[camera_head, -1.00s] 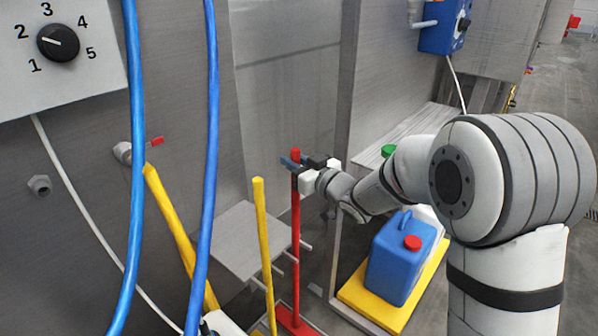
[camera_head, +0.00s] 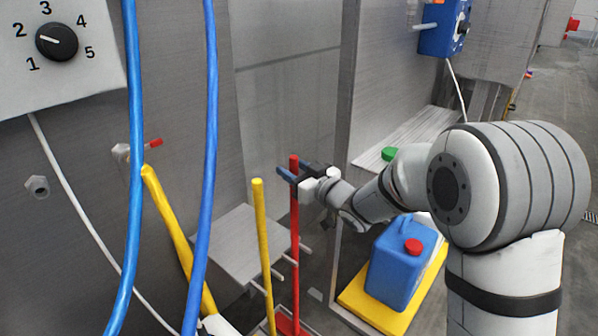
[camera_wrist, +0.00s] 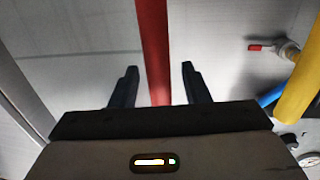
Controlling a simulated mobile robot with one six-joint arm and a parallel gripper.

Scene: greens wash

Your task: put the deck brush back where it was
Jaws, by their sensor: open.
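The deck brush, with a red handle (camera_head: 295,225) and a red head (camera_head: 288,324) at its foot, stands upright beside a small grey shelf with prongs (camera_head: 245,240). My gripper (camera_head: 292,170) is open around the upper end of the handle, one finger on each side. In the wrist view the red handle (camera_wrist: 155,50) passes between the two spread black fingers (camera_wrist: 160,82), with a gap on both sides. The lower edge of the brush head is cut off by the picture's edge.
A yellow handle (camera_head: 262,235) stands just left of the brush, and a thicker yellow one (camera_head: 175,225) leans farther left. Blue hoses (camera_head: 208,130) hang in front. A blue jug (camera_head: 400,262) stands on a yellow platform (camera_head: 358,296) at right. A metal post (camera_head: 344,130) is close to my gripper.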

